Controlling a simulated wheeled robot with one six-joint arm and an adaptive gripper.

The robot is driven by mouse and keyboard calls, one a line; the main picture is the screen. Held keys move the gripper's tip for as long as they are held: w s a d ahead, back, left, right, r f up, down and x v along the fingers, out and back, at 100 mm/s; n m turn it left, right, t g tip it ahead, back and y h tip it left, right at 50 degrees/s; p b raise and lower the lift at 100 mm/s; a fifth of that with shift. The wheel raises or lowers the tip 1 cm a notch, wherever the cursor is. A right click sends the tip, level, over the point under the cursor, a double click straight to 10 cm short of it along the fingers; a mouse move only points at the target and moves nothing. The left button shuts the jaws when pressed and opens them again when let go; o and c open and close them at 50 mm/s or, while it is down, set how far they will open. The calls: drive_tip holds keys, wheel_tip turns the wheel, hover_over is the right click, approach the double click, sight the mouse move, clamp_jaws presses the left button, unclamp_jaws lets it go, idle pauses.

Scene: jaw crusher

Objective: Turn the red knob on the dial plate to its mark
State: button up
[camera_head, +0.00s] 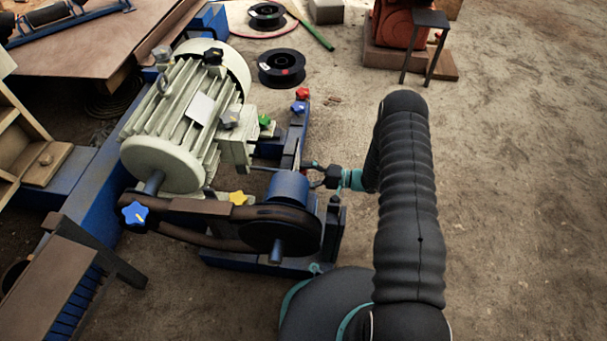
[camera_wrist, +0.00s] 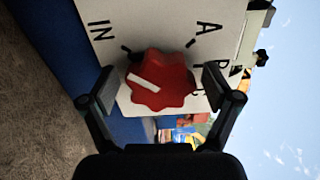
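The red knob (camera_wrist: 172,82), lobed with a white pointer stripe, sits on the pale dial plate (camera_wrist: 165,25) in the wrist view. The stripe runs from the knob's middle toward its left, slightly upward. Black marks lie by the knob's upper left, below the letters "IN", and by its upper right, near an "A"; more letters at right are partly hidden. My gripper (camera_wrist: 160,88) is open, with one finger on each side of the knob; small gaps seem to show. In the head view my gripper (camera_head: 318,176) is beside the machine's right side; I cannot make out this knob there.
A pale motor (camera_head: 180,120) and a belt pulley (camera_head: 270,232) stand left of my gripper. Star-shaped knobs in blue (camera_head: 135,213), yellow (camera_head: 238,198) and red (camera_head: 302,93) are on the machine. Open ground lies at right.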

drive_tip(key=shift+d, duration=0.1)
drive_tip(key=s+d, duration=0.2)
drive_tip(key=d, duration=0.9)
drive_tip(key=shift+s+d, duration=0.15)
drive_tip(key=shift+d, duration=0.2)
drive_tip(key=shift+r, duration=0.1)
drive_tip(key=s+a+r+n+g+h+p, duration=0.1)
drive_tip(key=s+r+g+h+p, duration=0.15)
drive_tip(key=r, duration=0.85)
drive_tip(key=s+a+r+n+g+h+p, duration=0.1)
drive_tip(key=s+a+r+n+g+h, duration=0.15)
drive_tip(key=r, duration=0.75)
drive_tip(key=s+a+r+g+h+p, duration=0.1)
drive_tip(key=s+r+h, duration=0.2)
drive_tip(key=r, duration=0.8)
drive_tip(key=s+d+r+t+h+p, duration=0.2)
drive_tip(key=s+r+t+h+p, duration=0.1)
drive_tip(key=s+r, duration=0.7)
drive_tip(key=s+d+r+t+h+p, duration=0.2)
drive_tip(key=s+r+t+h, duration=0.3)
drive_tip(key=s+r, duration=0.4)
drive_tip(key=shift+s+d+r+m+h+p, duration=0.3)
drive_tip(key=shift+r+h+p, duration=0.4)
drive_tip(key=shift+r, duration=0.65)
